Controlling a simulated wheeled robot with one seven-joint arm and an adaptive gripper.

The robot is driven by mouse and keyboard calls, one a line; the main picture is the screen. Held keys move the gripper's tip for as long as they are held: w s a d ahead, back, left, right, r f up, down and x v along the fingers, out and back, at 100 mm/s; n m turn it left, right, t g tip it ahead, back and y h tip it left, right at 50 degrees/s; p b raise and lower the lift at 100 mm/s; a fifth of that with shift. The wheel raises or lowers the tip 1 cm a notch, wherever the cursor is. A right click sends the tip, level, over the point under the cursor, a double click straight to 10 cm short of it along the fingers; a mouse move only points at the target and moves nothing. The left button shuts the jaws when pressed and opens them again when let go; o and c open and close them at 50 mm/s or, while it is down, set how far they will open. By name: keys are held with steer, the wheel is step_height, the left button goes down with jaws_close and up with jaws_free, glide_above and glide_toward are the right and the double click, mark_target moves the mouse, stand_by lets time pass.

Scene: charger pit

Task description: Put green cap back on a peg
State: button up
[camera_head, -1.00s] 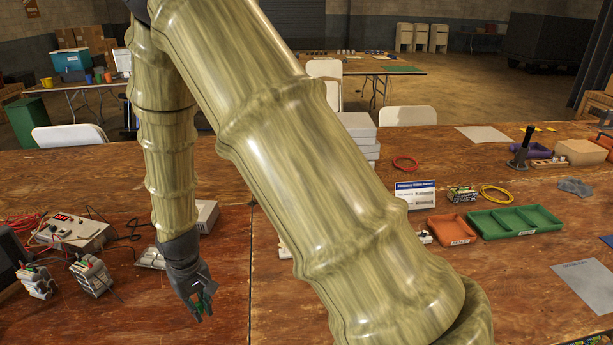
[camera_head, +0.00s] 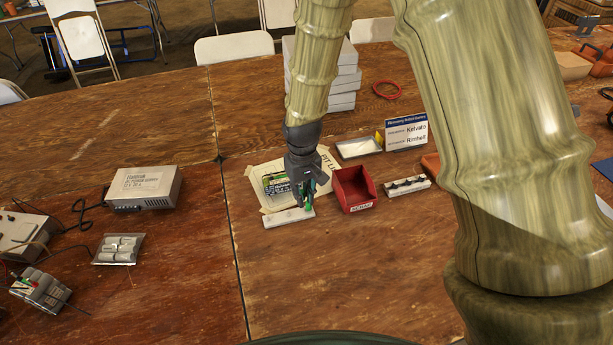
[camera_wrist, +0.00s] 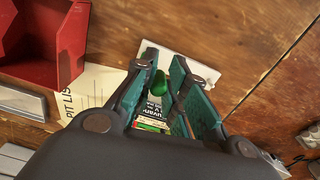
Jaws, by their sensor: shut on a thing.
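My gripper (camera_head: 306,196) points down over the table and is shut on a small green cap (camera_head: 309,206). In the wrist view the green cap (camera_wrist: 159,84) sits between the fingers of my gripper (camera_wrist: 164,62). A white strip (camera_head: 283,218) lies just under and beside the gripper; part of it also shows past the fingertips in the wrist view (camera_wrist: 204,72). Any peg under the cap is hidden or too small to tell. Another white strip with dark upright pieces (camera_head: 407,185) lies to the right.
A red bin (camera_head: 354,190) stands close right of my gripper. A printed paper sheet (camera_head: 255,185) with a green-marked pack (camera_head: 275,183) lies behind it. A name sign (camera_head: 406,132) and stacked white boxes (camera_head: 340,85) stand farther back. The table front is clear.

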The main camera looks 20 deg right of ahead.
steer(key=r+n+p, duration=0.1)
steer(key=n+p, duration=0.1)
steer(key=n, duration=0.1)
steer(key=n+p, duration=0.3)
steer(key=n, duration=1)
glide_above(291, 214)
steer(key=shift+a+f, duration=0.1)
steer(key=shift+f, duration=1.9)
steer(key=shift+f+b, duration=0.35)
steer(key=shift+f, duration=0.8)
steer(key=shift+f+p, duration=0.2)
steer(key=shift+p, duration=0.2)
steer(key=o, duration=0.7)
